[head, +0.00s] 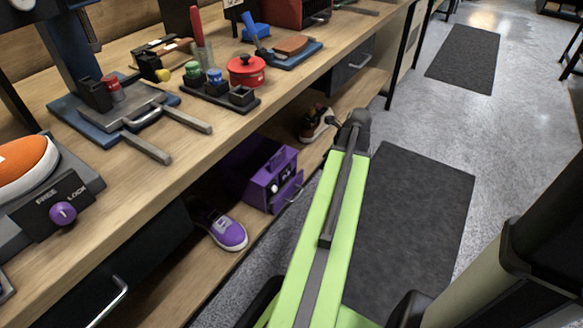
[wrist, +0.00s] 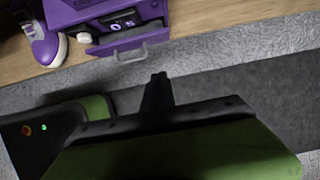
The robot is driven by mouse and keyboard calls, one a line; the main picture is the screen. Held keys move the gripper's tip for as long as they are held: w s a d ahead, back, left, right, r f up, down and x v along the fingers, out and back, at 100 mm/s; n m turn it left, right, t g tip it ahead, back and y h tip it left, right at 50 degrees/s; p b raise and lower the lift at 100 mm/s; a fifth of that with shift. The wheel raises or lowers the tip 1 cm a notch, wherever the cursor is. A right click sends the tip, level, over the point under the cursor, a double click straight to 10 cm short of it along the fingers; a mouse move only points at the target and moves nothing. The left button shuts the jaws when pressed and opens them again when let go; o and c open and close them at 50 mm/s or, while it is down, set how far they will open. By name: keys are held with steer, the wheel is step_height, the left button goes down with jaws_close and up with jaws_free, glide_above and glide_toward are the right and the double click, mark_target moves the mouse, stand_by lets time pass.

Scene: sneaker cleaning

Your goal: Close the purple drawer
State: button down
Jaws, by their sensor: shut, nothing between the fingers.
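The purple drawer (head: 288,192) juts out from the front of a purple box (head: 262,176) on the low shelf under the workbench. It stands partly open, with a pale handle on its front. In the wrist view the drawer (wrist: 128,41) is at the top, its handle (wrist: 131,55) facing my gripper. Dark contents show inside it. My gripper (wrist: 158,76) is shut and empty. It points toward the drawer and is apart from it, with a gap over the floor and shelf edge. In the head view my green arm hides the gripper's fingertips.
A purple sneaker (head: 228,232) is left of the box on the low shelf (head: 196,278), and another shoe (head: 315,124) is further back. The workbench (head: 190,146) overhangs the box. Dark mats (head: 412,215) lie on the open floor to the right.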

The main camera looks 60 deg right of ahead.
steer(key=w+f+b, duration=0.8)
steer(key=f+b, duration=0.1)
stand_by(0.3)
steer(key=shift+f, duration=0.1)
